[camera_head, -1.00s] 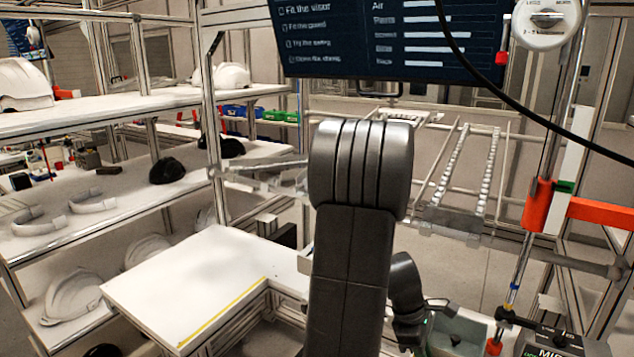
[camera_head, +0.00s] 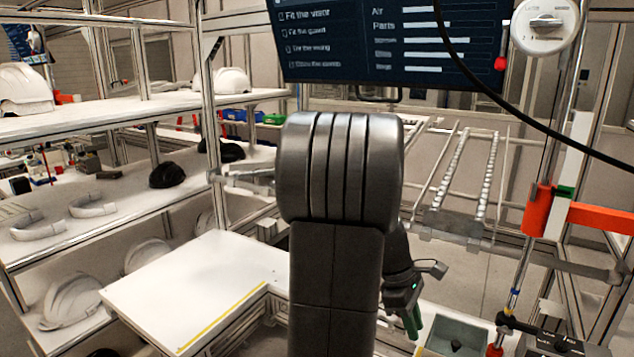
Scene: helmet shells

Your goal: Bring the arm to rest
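My arm (camera_head: 338,210) stands in the middle of the view, its thick grey link and ribbed joint filling the centre. My gripper (camera_head: 412,325) shows only in part, to the right of the arm and low in the view, beside a grey-green bin (camera_head: 458,334). It points down, with a small green light above. A dark green piece shows at its lower end; I cannot tell whether this is a finger or something held. The finger opening does not show.
A white worktop (camera_head: 195,285) with a yellow line lies left of the arm. Shelves (camera_head: 120,118) with white helmet shells (camera_head: 72,300) stand at the left. A screen (camera_head: 385,45) hangs above, with a black cable. A rack with rollers (camera_head: 465,185) and an orange bracket (camera_head: 540,210) stand right.

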